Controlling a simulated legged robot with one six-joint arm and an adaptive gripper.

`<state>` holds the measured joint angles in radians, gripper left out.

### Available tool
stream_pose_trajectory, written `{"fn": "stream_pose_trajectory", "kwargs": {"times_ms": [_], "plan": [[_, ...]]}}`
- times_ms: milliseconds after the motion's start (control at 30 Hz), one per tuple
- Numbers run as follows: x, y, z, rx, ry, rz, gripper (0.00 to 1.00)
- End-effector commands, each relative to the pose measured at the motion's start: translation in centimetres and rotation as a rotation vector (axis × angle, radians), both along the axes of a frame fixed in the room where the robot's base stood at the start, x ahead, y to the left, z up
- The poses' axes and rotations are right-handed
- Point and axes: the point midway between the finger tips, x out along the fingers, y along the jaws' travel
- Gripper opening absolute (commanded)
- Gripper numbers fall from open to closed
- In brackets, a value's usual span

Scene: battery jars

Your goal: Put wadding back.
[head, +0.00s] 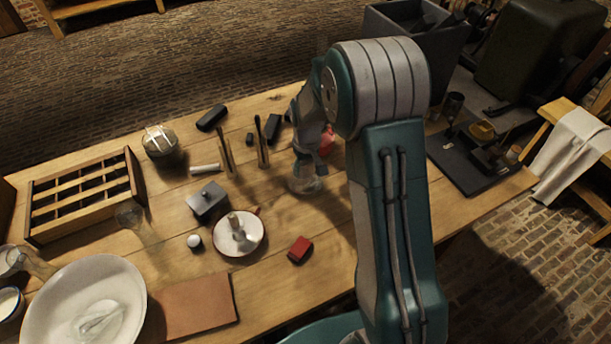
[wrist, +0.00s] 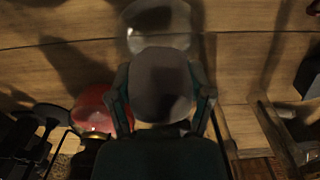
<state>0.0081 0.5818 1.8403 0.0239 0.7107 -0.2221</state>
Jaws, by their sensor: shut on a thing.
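My gripper (head: 307,158) is low over the middle of the table in the head view, partly hidden by my arm. In the wrist view my gripper (wrist: 163,98) is shut on a rounded grey-brown thing (wrist: 162,82); it is too dark to tell whether this is the wadding. A clear glass shape (head: 306,185) shows just below my gripper, and a pale glassy round (wrist: 158,28) lies just beyond the held thing in the wrist view. I cannot tell whether they touch. A whitish translucent piece (head: 98,319) lies in the white basin (head: 55,288).
A red round thing (head: 327,140) is close beside my gripper. A slotted wooden rack (head: 137,180), a grey lidded box (head: 207,203), a white dish (head: 252,245) and a small red block (head: 300,249) stand to the left. Bare wood lies right of the red block.

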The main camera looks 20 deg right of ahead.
Motion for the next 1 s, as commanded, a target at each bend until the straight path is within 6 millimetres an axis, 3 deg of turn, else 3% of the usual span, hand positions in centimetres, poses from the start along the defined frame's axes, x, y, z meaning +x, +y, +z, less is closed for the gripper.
{"fn": "stream_pose_trajectory", "kwargs": {"times_ms": [300,600,633,667,700,1000], "plan": [[-0.1,0.0,-3.8,0.0,0.003,0.0,0.22],[0.0,0.0,-4.0,0.0,0.0,0.0,0.22],[0.0,0.0,-4.0,0.0,0.0,0.0,0.8],[0.0,0.0,-4.0,0.0,0.0,0.0,0.93],[0.0,0.0,-3.9,0.0,0.0,0.0,1.0],[0.0,0.0,-3.9,0.0,0.0,0.0,1.0]]}}
